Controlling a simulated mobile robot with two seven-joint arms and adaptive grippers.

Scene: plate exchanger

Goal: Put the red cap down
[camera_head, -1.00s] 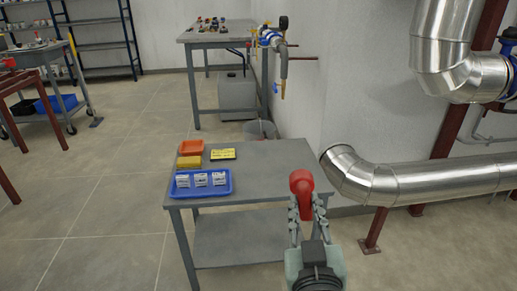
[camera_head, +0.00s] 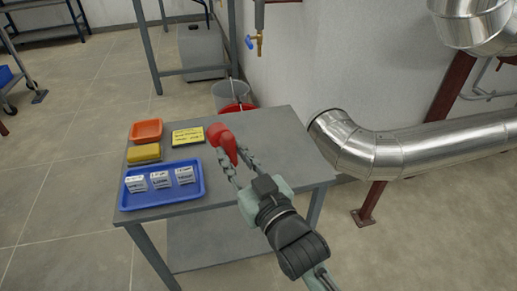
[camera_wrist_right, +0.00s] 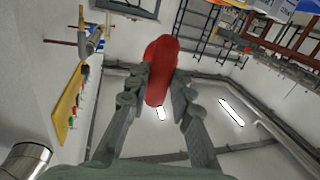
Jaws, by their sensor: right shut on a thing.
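The red cap (camera_head: 228,148) is held between the fingertips of my right gripper (camera_head: 236,162). In the head view the cap appears over the middle of the grey table (camera_head: 266,132), just right of the yellow note. I cannot tell how high it is above the tabletop. In the right wrist view the red cap (camera_wrist_right: 161,65) sits between both fingers of the right gripper (camera_wrist_right: 163,88), which are shut on it. My left gripper is in neither view.
A blue tray (camera_head: 150,203) with white labelled packets is at the table's front left. Behind it are a yellow sponge (camera_head: 144,153), an orange dish (camera_head: 146,130) and a yellow note (camera_head: 188,136). The tabletop's right part is clear. A silver pipe (camera_head: 400,150) runs beyond its right edge.

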